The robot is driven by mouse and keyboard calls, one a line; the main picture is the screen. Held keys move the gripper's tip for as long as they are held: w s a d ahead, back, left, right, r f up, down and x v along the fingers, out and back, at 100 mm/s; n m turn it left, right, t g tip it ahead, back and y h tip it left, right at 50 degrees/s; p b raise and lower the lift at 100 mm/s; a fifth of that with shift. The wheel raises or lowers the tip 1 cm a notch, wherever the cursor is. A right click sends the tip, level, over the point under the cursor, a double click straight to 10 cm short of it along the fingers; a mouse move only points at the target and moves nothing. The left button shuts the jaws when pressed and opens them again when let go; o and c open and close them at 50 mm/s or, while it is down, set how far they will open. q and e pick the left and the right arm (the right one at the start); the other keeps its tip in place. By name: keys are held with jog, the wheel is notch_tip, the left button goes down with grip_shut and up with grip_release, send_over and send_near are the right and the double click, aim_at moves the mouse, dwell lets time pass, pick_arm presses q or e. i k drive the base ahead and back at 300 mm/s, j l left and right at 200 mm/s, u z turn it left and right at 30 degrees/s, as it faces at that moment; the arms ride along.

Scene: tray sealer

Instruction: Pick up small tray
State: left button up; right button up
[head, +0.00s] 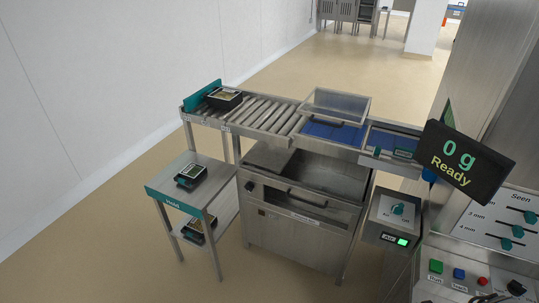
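A black tray with yellowish-green contents (225,98) sits at the left end of the roller conveyor, against a teal end stop. A smaller-looking black tray with pale contents (192,172) sits on the top of the side table marked "Hold", with a teal piece at its front. Another dark tray (197,229) sits on that table's lower shelf, partly hidden by the table top and leg. I cannot tell for certain which is the small tray. Neither of my grippers is in view.
The roller conveyor (262,111) runs right to a blue belt (332,132) under a clear cover (337,103). A steel cabinet (295,235) stands below. A display (462,160) reads "0 g Ready" beside a control panel (497,222). The floor at lower left is clear.

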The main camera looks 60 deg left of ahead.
aim_at(193, 173)
jog(key=u, duration=2.9)
